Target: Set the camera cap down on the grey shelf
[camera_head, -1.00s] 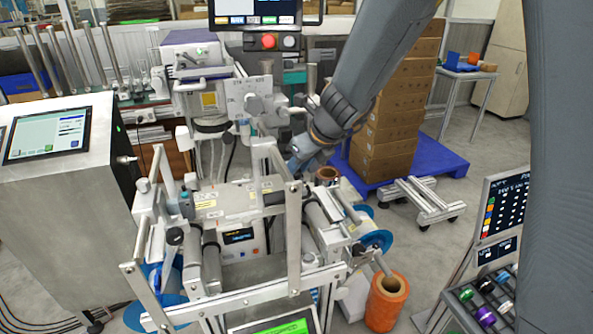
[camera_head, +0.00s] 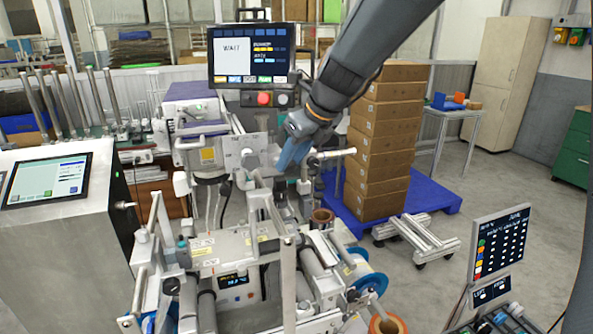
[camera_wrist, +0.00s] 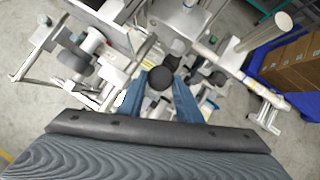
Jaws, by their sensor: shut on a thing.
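A dark round piece, which looks like the camera cap (camera_wrist: 160,77), sits between the two blue fingertips in the wrist view. My gripper (camera_wrist: 161,88) is shut on it. In the head view my gripper (camera_head: 288,158) hangs in front of the grey machine head, beneath the monitor. The cap cannot be made out there. I cannot pick out the grey shelf for certain in either view.
The film machine (camera_head: 220,250) with its rollers and bars fills the middle, close to my gripper. A monitor (camera_head: 252,55) stands above it. Stacked cartons (camera_head: 385,130) stand on a blue pallet (camera_head: 440,200) at right. A table (camera_head: 455,115) stands behind.

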